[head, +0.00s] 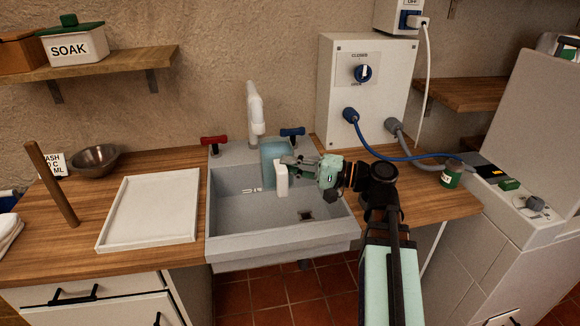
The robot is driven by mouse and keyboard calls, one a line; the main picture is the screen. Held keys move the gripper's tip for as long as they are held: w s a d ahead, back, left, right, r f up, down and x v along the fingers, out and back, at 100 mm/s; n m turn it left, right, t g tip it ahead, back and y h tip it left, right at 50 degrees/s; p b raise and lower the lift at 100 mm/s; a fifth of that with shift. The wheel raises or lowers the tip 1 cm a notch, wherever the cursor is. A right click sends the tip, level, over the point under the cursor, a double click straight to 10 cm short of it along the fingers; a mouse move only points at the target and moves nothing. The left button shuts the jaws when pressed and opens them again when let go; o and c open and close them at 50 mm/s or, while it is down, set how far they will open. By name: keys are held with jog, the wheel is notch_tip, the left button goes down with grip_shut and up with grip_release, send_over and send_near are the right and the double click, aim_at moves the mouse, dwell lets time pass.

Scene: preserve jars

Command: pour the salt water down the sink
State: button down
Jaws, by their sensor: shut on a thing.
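The grey sink (281,248) is set in the wooden counter at the middle of the head view. Its drain (306,215) shows in the basin floor. A translucent pale blue container (272,149) is at the back of the sink, below and right of the tap. It looks roughly upright, and its water level cannot be made out. My gripper (288,170) reaches in from the right over the basin and is shut on the container. A white upright piece (281,181), perhaps its handle, shows at the fingers, which partly hide the container.
A white tap (254,112) stands behind the sink, with a red handle (214,140) and a blue handle (292,132). A white tray (150,212), wooden post (52,184) and metal bowl (95,159) are left.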

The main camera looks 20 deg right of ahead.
jog(key=shift+r, duration=0.15)
jog(key=shift+f+m+g+h+p, duration=0.35)
jog(key=shift+f+m+p, duration=0.1)
jog(key=shift+m, duration=0.45)
jog(key=shift+f+m+g+h+p, duration=0.3)
jog(key=shift+f+m+g+h, duration=0.1)
jog(key=shift+m, duration=0.5)
jog(key=shift+r+m, duration=0.3)
jog(key=shift+m, duration=0.2)
jog(key=shift+w+r+m+g+h, duration=0.35)
jog(key=shift+w+r+m+g, duration=0.1)
jog(key=shift+m, duration=0.25)
jog(key=shift+w+r+m+g, duration=0.1)
jog(key=shift+w+m+g, duration=0.3)
jog(key=shift+m, duration=0.2)
jog(key=shift+w, duration=0.15)
dwell(0.5)
jog(key=shift+w+m+g, duration=0.25)
jog(key=shift+m+g, duration=0.05)
jog(key=shift+m, duration=0.1)
jog(key=shift+w+d+m+g+h, duration=0.1)
jog(key=shift+w+m+g+h, duration=0.3)
jog(key=shift+w+m+g, duration=0.35)
dwell(0.4)
